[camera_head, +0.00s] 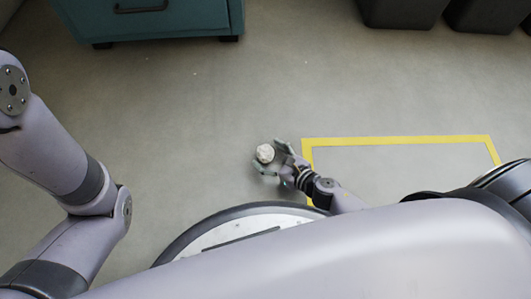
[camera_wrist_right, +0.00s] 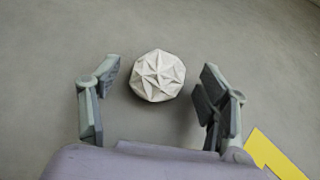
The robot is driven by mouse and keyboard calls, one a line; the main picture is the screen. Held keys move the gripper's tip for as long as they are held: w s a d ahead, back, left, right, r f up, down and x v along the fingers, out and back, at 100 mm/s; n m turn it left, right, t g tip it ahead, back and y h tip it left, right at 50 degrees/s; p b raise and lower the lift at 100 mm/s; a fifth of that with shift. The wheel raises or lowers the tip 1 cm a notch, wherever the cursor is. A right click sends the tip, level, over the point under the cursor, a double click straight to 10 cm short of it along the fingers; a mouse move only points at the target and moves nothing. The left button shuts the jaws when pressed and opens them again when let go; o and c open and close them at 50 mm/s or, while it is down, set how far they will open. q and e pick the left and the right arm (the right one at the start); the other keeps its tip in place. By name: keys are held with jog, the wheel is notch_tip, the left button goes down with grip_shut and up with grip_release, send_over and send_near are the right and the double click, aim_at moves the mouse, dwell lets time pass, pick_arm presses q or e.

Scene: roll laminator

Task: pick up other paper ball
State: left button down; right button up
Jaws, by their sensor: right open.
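A crumpled white paper ball (camera_head: 265,153) lies on the grey floor, left of the yellow floor marking. In the right wrist view the paper ball (camera_wrist_right: 158,76) sits between and slightly beyond the two fingertips. My right gripper (camera_head: 271,158) is open around the ball, with a finger on either side. In the right wrist view the right gripper (camera_wrist_right: 160,80) shows a gap between each finger and the ball. My left arm shows at the left of the head view, but its gripper is out of the picture.
A yellow tape outline (camera_head: 400,140) marks the floor to the right. A teal drawer cabinet (camera_head: 150,18) stands at the top left, and dark bins (camera_head: 405,10) stand at the top right. The floor around the ball is mostly clear.

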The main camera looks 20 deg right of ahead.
jog(key=shift+w+a+f, duration=0.15)
jog(key=shift+w, duration=0.15)
jog(key=shift+c, duration=0.2)
jog(key=c, duration=0.9)
